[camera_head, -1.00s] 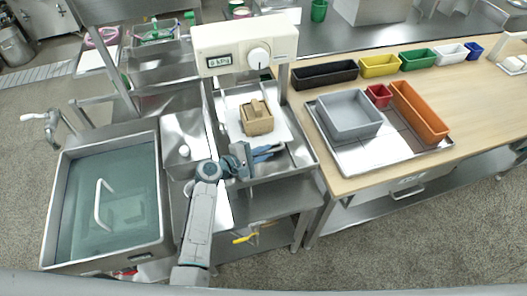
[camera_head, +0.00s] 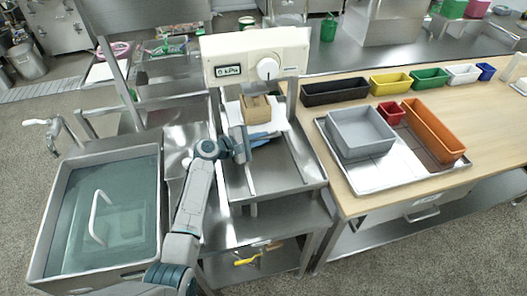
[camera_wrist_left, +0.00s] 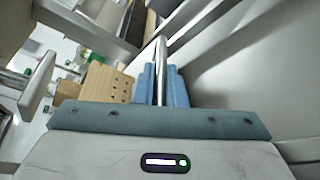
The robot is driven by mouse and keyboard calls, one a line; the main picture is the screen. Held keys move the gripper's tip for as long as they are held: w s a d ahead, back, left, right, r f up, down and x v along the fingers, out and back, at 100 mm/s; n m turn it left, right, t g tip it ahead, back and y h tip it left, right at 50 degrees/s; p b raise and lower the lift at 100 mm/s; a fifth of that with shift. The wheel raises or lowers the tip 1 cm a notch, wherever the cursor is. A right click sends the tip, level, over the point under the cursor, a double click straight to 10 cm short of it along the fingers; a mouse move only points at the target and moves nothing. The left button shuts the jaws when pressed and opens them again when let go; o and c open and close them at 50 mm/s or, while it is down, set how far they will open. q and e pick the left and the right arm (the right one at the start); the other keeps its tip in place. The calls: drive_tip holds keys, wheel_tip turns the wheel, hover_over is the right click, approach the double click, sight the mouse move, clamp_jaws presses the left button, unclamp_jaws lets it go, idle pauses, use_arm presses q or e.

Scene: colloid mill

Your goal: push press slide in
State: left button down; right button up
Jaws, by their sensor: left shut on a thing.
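The press (camera_head: 250,55) has a cream head with a small display and a dial. A pale slide plate (camera_head: 232,113) lies under the head in a steel frame, with a light wooden box (camera_head: 257,108) on it. The box's upper part is hidden by the head. My left gripper (camera_head: 260,137) is at the slide's front edge. In the left wrist view, its blue fingers (camera_wrist_left: 160,88) are shut on a thin metal bar (camera_wrist_left: 161,55), apparently the slide's handle. The wooden box (camera_wrist_left: 105,85) shows just beyond, left of the fingers. My right gripper is not in view.
A water-filled sink (camera_head: 105,215) is at the left. The steel frame (camera_head: 275,178) in front of the slide is bare.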

use_arm(q)
drive_tip(key=shift+w+a+r, duration=0.1)
drive_tip(key=shift+r, duration=0.05)
drive_tip(key=c, duration=1.9)
unclamp_jaws()
drive_tip(key=o, duration=0.4)
drive_tip(key=shift+c, duration=0.2)
drive_tip(key=shift+o, duration=0.3)
drive_tip(key=shift+w+f, duration=0.2)
drive_tip(key=b+v, duration=0.2)
drive_tip(key=v, duration=0.8)
drive_tip(key=shift+s+a+r, duration=0.15)
drive_tip(key=shift+s+a, duration=0.1)
drive_tip(key=shift+a, duration=0.1)
